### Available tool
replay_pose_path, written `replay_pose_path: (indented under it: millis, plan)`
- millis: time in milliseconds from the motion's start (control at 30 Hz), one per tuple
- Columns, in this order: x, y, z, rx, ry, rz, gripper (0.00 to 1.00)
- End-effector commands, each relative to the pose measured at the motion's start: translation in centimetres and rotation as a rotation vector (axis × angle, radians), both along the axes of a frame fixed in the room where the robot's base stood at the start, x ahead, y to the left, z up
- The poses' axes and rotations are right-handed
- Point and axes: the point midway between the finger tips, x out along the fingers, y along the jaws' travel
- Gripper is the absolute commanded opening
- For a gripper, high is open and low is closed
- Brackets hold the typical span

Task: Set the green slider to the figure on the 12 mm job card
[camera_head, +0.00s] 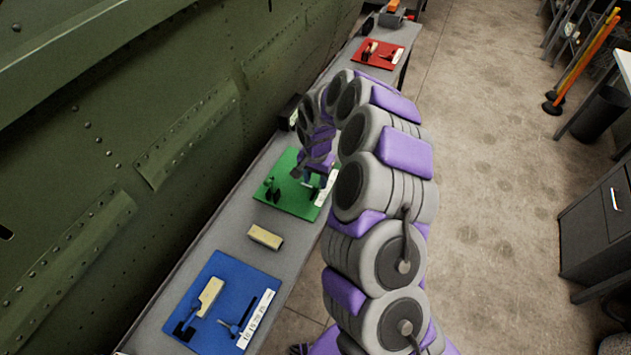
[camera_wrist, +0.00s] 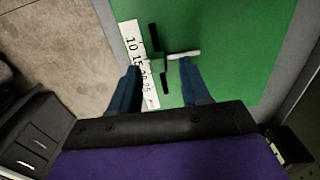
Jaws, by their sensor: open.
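The green board (camera_head: 290,200) lies on the bench under my gripper (camera_head: 313,178), and it fills much of the wrist view (camera_wrist: 230,50). A white number strip (camera_wrist: 128,35) along its edge shows 10 at the top; lower figures are partly covered by the left finger. The green board's slider (camera_wrist: 165,83) shows as dark upright pieces and a thin pale bar (camera_wrist: 185,55) beside the strip. My gripper (camera_wrist: 160,68) is open, its blue fingers on either side of the lower dark piece; contact cannot be told. No 12 mm job card can be made out.
A tan block (camera_head: 265,237) lies on the grey bench (camera_head: 237,215) between the green board and a blue board (camera_head: 215,290) with its own strip. A red board (camera_head: 380,53) lies farther along. The riveted green fuselage (camera_head: 110,110) borders the bench; open floor lies right.

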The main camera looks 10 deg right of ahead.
Motion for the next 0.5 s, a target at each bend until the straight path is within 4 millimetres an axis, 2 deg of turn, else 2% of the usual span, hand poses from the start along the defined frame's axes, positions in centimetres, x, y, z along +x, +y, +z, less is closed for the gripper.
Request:
replay_pose_path:
  millis: [33,300,500]
  plan:
    - [0.1,0.0,1.3,-0.001,-0.004,0.000,0.47]
    - [0.2,0.0,7.4,0.000,-0.007,0.000,0.47]
    - [0.2,0.1,11.4,-0.002,-0.002,0.000,0.47]
